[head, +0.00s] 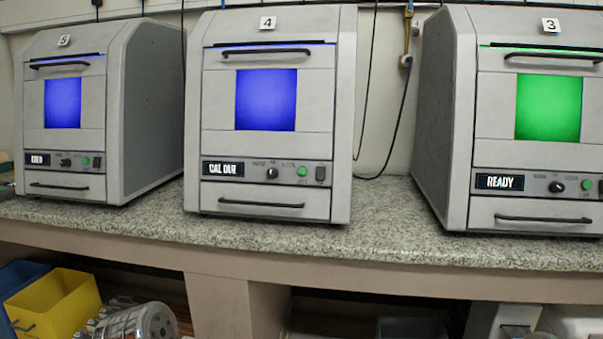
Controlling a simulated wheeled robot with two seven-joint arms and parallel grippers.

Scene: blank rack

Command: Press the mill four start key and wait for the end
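Mill four (270,144), a grey cabinet labelled 4, stands in the middle of the counter in the head view. Its window (265,100) glows blue, and a blue light strip runs along its top. To the right of the display are a dark knob (272,173), a green round key (302,171) and a dark switch (320,174). The small lettering over them is too blurred to read. The upper door and lower drawer look shut. Neither of my grippers is in view.
Mill five (149,110) stands left with a blue window. Mill three (441,120) stands right with a green window and "READY" display. The granite counter (390,215) is clear in front. A yellow bin (75,300) sits below at left. Cables hang behind.

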